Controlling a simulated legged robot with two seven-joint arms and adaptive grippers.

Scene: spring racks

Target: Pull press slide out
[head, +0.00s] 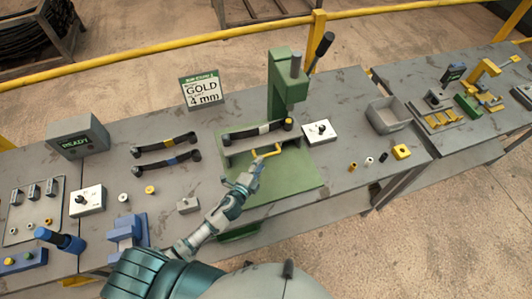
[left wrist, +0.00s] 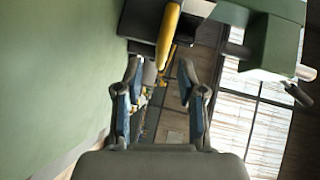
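The green press (head: 287,88) stands on the middle table with its base plate (head: 295,178) spread toward me. Its grey slide (head: 240,146) sits low in the press, and a dark leaf spring with a pale band (head: 264,129) lies over it. A yellow handle (head: 270,153) sticks out at the slide's front; it also shows in the left wrist view (left wrist: 169,34). My left gripper (head: 255,168) is just in front of the handle. In the left wrist view its fingers (left wrist: 160,72) are apart, with the handle ahead of the tips. My right gripper is not in view.
Two leaf springs (head: 164,142) lie to the left. A white box with a knob (head: 319,132) and a grey bin (head: 388,114) are to the right. A black-gripped lever (head: 319,50) rises beside the press.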

